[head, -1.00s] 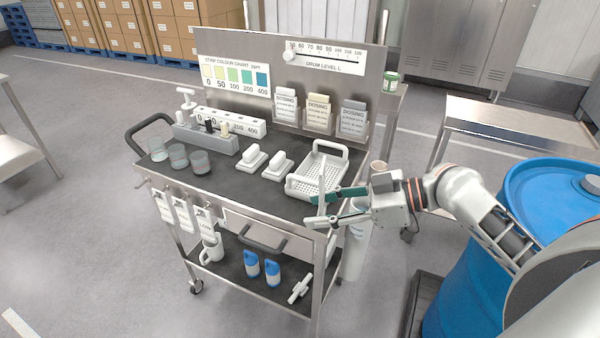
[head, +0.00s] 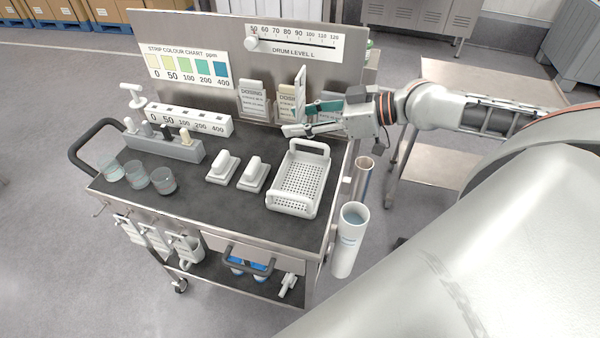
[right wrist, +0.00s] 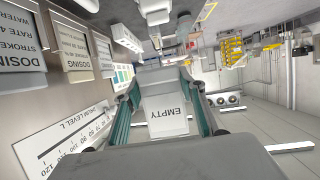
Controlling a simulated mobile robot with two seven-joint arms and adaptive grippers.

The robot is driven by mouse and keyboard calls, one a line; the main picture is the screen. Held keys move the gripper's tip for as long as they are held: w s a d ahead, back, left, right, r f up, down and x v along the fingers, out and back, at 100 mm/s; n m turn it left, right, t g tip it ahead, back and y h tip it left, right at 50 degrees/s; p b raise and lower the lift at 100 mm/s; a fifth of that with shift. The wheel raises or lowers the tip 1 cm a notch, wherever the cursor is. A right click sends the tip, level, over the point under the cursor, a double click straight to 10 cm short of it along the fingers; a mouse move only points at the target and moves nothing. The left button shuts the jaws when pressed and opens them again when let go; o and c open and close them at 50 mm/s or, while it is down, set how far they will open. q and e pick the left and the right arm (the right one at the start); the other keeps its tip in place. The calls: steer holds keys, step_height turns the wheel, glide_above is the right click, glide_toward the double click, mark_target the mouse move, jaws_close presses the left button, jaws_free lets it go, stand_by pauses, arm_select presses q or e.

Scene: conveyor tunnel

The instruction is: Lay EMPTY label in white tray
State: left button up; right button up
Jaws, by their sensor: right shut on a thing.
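The white tray (head: 274,203), with a perforated floor and raised end handles, sits on the right part of the cart top. It looks empty. My right gripper (head: 302,117) is above and behind the tray, in front of the dosing cards. It is shut on the EMPTY label (right wrist: 168,115), a white card whose text shows between the fingers in the right wrist view. In the head view the label (head: 299,88) stands nearly upright and edge-on at the fingertips, clear of the tray. My left gripper is not in view.
The back panel with the drum level scale (head: 295,42) and dosing cards (head: 252,100) stands close behind my right gripper. Two white handled blocks (head: 253,175) sit left of the tray, then beakers (head: 163,180). A white cylinder (head: 349,240) hangs at the cart's right side.

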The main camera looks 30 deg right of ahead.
steer(key=b, duration=0.2)
glide_above(300, 184)
step_height(300, 184, down, 13)
steer(key=shift+f, duration=0.2)
step_height(300, 184, down, 5)
steer(key=shift+r+b, duration=0.2)
steer(key=shift+b, duration=0.15)
steer(key=shift+f, duration=0.45)
arm_select(q)
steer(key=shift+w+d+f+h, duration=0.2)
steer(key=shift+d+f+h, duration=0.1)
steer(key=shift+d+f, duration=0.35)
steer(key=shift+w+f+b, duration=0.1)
steer(key=shift+b, duration=0.2)
arm_select(e)
steer(key=shift+f, duration=0.2)
steer(key=o, duration=1.6)
steer(key=shift+r, duration=0.1)
steer(key=shift+r, duration=0.1)
